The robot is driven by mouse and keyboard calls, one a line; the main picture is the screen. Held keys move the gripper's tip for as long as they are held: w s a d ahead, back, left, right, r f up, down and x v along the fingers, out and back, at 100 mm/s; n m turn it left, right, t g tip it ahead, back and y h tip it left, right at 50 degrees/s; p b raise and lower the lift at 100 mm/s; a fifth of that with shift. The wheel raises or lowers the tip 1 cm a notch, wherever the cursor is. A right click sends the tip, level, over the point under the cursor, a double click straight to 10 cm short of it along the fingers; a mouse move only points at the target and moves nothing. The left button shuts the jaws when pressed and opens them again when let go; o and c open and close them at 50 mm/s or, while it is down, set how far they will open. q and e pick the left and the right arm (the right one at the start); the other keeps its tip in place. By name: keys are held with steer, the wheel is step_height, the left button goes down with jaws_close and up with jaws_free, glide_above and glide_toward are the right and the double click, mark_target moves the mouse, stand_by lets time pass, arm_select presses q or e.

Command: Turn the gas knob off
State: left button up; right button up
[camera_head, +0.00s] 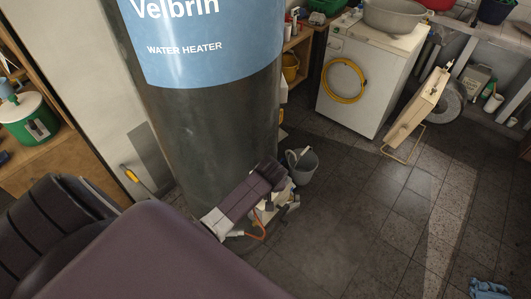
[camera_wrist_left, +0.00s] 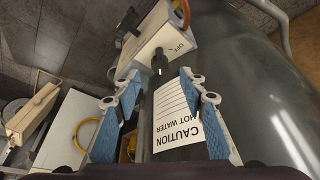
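The water heater (camera_head: 205,130) is a tall dark cylinder with a blue label band in the head view. A white control box (camera_wrist_left: 152,42) marked OFF is mounted on it, with a small black knob (camera_wrist_left: 158,60) on the face toward me in the left wrist view. My left gripper (camera_wrist_left: 160,76) is open, its two blue-padded fingers apart with the knob between and just beyond the tips. I cannot tell whether they touch it. In the head view my left arm reaches to the heater's lower right side and hides the knob. My right gripper is not in view.
An orange hose (camera_head: 260,229) hangs by the box. A grey bucket (camera_head: 304,166) stands close to the right. A white washing machine (camera_head: 365,80) stands behind. The tiled floor at right is mostly clear.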

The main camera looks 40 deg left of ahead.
arm_select(q)
steer(key=x, duration=0.4)
steer(key=shift+w+a+f, duration=0.15)
steer(key=shift+w+f, duration=0.05)
steer(key=shift+f, duration=0.35)
steer(key=shift+w+a+f, duration=0.1)
steer(key=shift+f, duration=0.25)
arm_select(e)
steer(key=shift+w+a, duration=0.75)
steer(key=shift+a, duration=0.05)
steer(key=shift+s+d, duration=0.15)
arm_select(q)
steer(key=shift+c, duration=1)
jaws_close()
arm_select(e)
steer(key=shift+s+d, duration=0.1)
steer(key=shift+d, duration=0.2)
